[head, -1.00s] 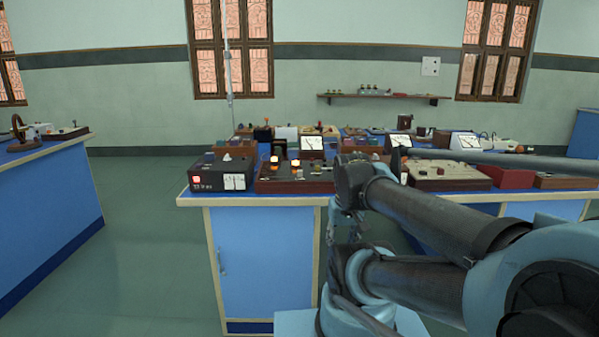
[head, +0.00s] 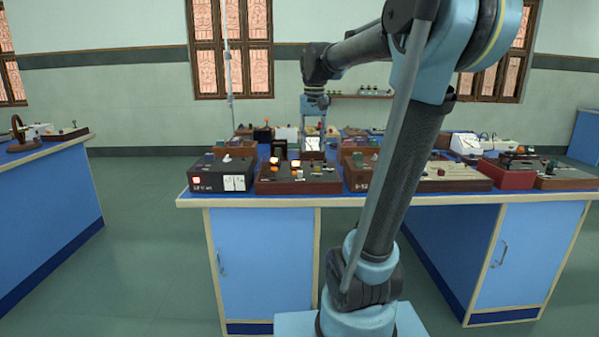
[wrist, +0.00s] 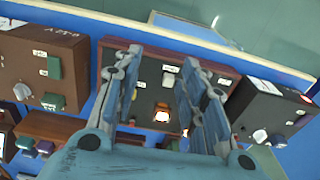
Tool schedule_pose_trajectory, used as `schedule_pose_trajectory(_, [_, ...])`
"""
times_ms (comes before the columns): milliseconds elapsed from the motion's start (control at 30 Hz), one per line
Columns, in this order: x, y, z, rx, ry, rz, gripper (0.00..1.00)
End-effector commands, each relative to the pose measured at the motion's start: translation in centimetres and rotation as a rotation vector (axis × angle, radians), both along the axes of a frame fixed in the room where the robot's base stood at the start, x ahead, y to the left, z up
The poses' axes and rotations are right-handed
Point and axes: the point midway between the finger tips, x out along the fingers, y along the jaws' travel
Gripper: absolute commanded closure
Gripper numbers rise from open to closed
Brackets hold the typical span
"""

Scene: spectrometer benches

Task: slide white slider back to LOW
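I cannot pick out the white slider or a LOW mark for certain. The dark, wood-sided panel (head: 272,186) stands on the middle bench with lit orange lamps on top. In the wrist view this panel (wrist: 150,70) lies below my gripper, with a lit lamp (wrist: 161,115) and small white labels or parts (wrist: 171,69) between the fingers. My gripper (wrist: 161,60) is open and empty, fingers spread to either side of these parts. In the head view my gripper (head: 313,128) hangs pointing down over the bench, seemingly above the panel. The fingers hide parts of the panel's face.
A black box (head: 222,183) with a glowing red switch stands left of the panel, a brown box (head: 360,186) to its right. More instruments crowd the back of the blue bench (head: 265,202). The floor (head: 140,250) to the left is clear.

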Motion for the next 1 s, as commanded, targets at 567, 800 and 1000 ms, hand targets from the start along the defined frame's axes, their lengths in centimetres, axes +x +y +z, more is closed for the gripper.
schedule_pose_trajectory(567, [8.7, 3.4, 4.4, -0.005, 0.05, -0.025, 0.62])
schedule_pose_trajectory(800, [8.6, 3.4, 1.6, -0.005, 0.05, -0.024, 0.62])
schedule_pose_trajectory(1000, [8.6, 3.4, -1.9, -0.005, 0.05, -0.024, 0.62])
